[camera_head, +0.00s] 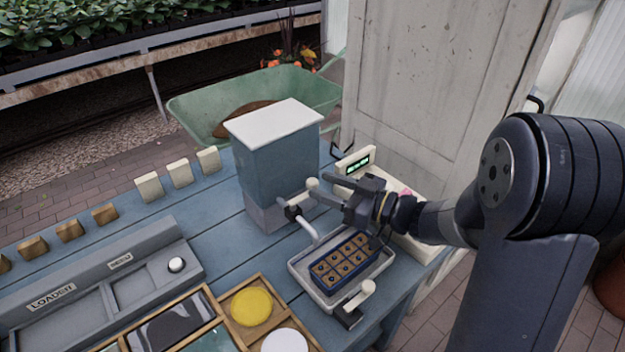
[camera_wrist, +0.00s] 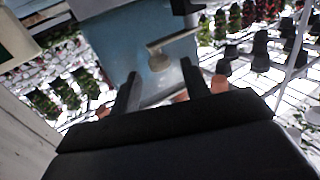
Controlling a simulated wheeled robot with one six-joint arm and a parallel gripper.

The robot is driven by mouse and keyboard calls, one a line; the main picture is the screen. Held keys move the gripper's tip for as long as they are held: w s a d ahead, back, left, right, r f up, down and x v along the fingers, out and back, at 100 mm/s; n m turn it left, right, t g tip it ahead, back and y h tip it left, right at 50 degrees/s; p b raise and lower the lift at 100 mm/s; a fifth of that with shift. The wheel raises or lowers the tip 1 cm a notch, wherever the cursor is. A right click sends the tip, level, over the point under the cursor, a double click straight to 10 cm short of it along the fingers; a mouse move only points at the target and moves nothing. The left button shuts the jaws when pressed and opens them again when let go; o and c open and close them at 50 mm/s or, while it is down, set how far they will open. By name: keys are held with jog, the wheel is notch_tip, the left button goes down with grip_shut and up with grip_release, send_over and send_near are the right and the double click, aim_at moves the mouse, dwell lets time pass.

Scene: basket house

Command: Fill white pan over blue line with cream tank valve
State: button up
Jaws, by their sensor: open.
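The tank (camera_head: 280,165) is a blue-grey box with a white lid and a grey base. A cream round knob (camera_head: 313,184) on a grey lever, likely the valve, is at its lower right side. A bent pale spout (camera_head: 306,229) comes from a dark fitting and points towards a white pan (camera_head: 300,278). My gripper (camera_head: 331,186) is open, with its fingertips close to the knob. In the wrist view, the knob (camera_wrist: 160,63) shows between my open fingers (camera_wrist: 160,74); contact cannot be told. No blue line in the pan can be made out.
A blue-rimmed seedling tray (camera_head: 345,260) lies in the pan. A cream-knobbed lever (camera_head: 368,287) stands at its front right. A lit green display (camera_head: 357,163) stands behind. A grey loader box (camera_head: 100,285) and wooden tray (camera_head: 262,280) are left. A wheelbarrow (camera_head: 190,107) stands behind.

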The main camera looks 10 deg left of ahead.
aim_at(313, 181)
jog(key=shift+x, duration=1.95)
jog(key=shift+c, duration=0.2)
jog(key=c, duration=0.9)
